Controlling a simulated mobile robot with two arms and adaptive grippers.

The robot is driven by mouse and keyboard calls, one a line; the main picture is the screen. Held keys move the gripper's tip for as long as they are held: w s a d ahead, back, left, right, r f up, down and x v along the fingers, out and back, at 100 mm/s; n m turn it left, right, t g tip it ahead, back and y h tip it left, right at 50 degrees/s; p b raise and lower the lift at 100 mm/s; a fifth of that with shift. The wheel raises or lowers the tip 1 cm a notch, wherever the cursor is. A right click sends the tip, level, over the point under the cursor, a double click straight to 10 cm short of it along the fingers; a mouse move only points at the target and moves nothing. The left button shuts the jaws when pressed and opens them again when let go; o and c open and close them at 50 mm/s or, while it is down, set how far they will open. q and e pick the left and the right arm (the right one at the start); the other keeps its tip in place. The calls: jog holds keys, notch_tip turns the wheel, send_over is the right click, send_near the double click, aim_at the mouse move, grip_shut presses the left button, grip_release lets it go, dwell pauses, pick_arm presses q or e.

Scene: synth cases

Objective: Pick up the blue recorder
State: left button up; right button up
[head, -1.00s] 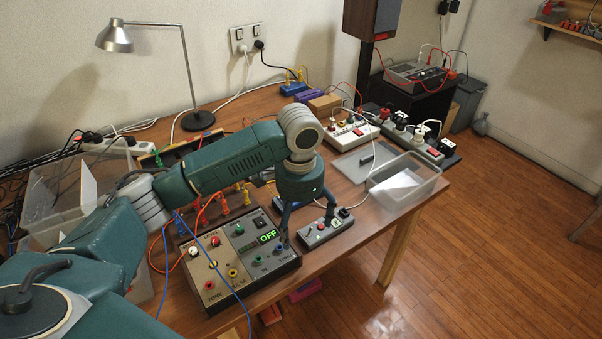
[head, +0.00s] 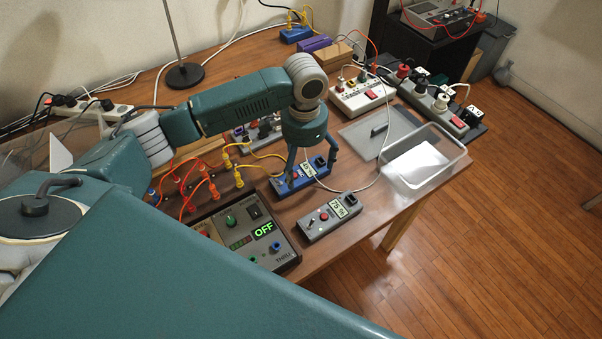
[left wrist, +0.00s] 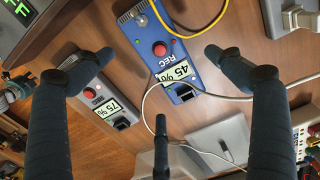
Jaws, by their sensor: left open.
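The blue recorder (head: 287,186) lies on the wooden table behind a grey recorder, partly hidden by my left gripper's fingers. In the left wrist view the blue recorder (left wrist: 165,47) shows a red button, "REC" and a "45 %" display. My left gripper (head: 311,163) is open and empty, pointing down above the blue recorder. In the left wrist view its spread fingers (left wrist: 138,72) frame the recorder's display end without closing on it. A thin white cable passes by that end, and a yellow cable curves beside it. My right gripper is not in view.
The grey recorder (head: 329,217) with a "75 %" display lies close in front. A control box (head: 247,232) reading "OFF" is at left of it. A clear bin (head: 442,178), a grey plate (head: 362,137) and a power strip (head: 357,97) stand to the right and behind.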

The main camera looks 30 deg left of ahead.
aim_at(303, 176)
pick_arm(q)
notch_tip(303, 176, down, 4)
jog(key=shift+r+p, duration=0.1)
jog(key=shift+p, duration=0.2)
jog(key=shift+f, duration=0.6)
jog(key=shift+c, duration=1)
jog(key=c, duration=0.9)
jog(key=shift+c, duration=1.3)
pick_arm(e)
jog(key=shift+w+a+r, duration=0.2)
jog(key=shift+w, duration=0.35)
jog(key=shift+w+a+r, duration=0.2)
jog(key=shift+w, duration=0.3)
